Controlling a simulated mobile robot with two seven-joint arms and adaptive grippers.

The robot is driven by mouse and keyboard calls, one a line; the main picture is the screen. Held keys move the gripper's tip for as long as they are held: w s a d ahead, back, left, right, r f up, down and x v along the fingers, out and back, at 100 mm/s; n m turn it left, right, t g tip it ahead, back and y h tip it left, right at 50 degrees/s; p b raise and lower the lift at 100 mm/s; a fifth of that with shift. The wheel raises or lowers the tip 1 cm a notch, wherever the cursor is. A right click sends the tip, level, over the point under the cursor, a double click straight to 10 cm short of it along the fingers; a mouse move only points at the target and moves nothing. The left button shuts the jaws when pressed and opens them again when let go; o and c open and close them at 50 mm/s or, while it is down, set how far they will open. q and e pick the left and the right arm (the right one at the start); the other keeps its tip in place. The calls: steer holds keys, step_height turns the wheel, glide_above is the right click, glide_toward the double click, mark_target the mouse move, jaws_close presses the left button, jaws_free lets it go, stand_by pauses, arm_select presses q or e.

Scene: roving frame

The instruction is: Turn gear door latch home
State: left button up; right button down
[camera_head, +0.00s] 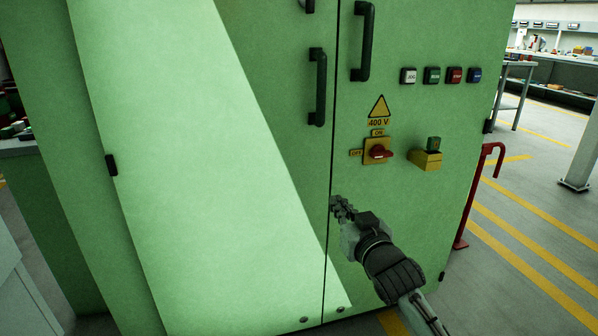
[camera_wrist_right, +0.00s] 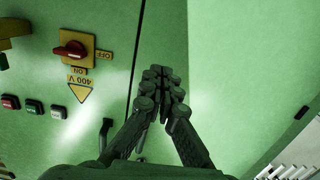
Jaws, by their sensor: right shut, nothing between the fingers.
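A tall green cabinet (camera_head: 165,120) with two doors fills the head view. Two small round fittings, which may be latches, sit low by the door seam: one on the left door (camera_head: 303,319), one on the right (camera_head: 340,309). I cannot tell how they are turned. A red rotary knob (camera_head: 378,151) lies roughly crosswise on a yellow plate between OFF and ON labels; it also shows in the right wrist view (camera_wrist_right: 70,50). My right gripper (camera_head: 338,204) is shut and empty in front of the seam, left of and below the knob. In the wrist view its fingertips (camera_wrist_right: 160,84) meet. My left gripper is out of view.
Black door handles (camera_head: 318,87) (camera_head: 363,41) stand out beside the seam. Several push buttons (camera_head: 431,76) and a yellow box (camera_head: 426,160) are on the right door. A red rail (camera_head: 470,196) stands right of the cabinet. Striped floor (camera_head: 545,215) beyond is clear.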

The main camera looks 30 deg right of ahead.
step_height(320, 180, up, 2)
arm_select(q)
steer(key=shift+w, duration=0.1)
arm_select(e)
glide_toward(314, 162)
steer(key=shift+t, duration=0.3)
steer(key=x, duration=0.7)
steer(key=shift+f, duration=0.3)
